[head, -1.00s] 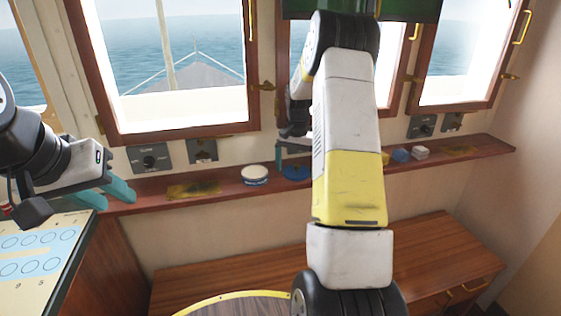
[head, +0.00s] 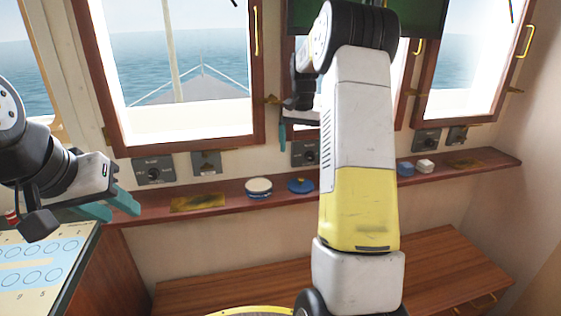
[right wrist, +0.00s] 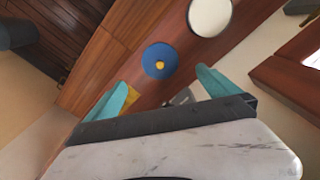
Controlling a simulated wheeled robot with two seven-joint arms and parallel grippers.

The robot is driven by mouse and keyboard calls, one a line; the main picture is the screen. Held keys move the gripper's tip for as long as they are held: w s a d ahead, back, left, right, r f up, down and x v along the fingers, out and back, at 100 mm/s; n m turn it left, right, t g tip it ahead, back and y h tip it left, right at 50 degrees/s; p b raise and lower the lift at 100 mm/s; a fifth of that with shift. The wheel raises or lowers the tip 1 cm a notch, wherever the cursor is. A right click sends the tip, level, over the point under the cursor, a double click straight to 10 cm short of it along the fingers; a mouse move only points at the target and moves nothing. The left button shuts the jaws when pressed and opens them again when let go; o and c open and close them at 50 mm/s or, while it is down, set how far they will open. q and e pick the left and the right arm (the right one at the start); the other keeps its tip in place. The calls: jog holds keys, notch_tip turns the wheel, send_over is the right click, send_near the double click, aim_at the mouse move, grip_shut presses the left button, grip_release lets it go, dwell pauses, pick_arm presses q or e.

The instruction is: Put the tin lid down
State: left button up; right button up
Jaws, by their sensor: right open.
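The tin lid is a blue disc with a small yellow knob (head: 300,186). It lies on the narrow wooden shelf under the windows, and it also shows in the right wrist view (right wrist: 160,61). Just left of it stands a low blue tin with a white top (head: 258,187), apart from the lid. My right gripper (head: 283,142) is above the shelf, raised clear of the lid; my right arm partly hides it. In the right wrist view its teal fingers (right wrist: 165,92) are spread with nothing between them. My left gripper (head: 122,211) is open and empty at the left, near the shelf end.
The shelf (head: 345,190) also bears a flat brownish-yellow patch (head: 198,202), a blue item (head: 405,168) and a white item (head: 425,166) at the right. Switch boxes (head: 153,170) line the wall above. A chart table (head: 40,265) stands at lower left, a wooden bench (head: 450,265) below.

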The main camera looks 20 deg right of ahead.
jog(key=s+a+r+n+t+y, duration=0.1)
jog(key=s+a+r+n+t, duration=0.1)
jog(key=s+a+r, duration=0.4)
jog(key=s+a+r+n+t, duration=0.1)
jog(key=s+a+r+n, duration=0.15)
jog(key=s+r, duration=0.4)
jog(key=s+a+f+n+t, duration=0.1)
jog(key=s+a, duration=0.1)
jog(key=s, duration=0.4)
jog(key=s+a+f+n+t, duration=0.1)
jog(key=s+a, duration=0.2)
jog(key=s, duration=0.3)
jog(key=s+a+f+n+t+y, duration=0.1)
jog(key=s+a+f, duration=0.1)
jog(key=s, duration=0.4)
jog(key=shift+a, duration=0.3)
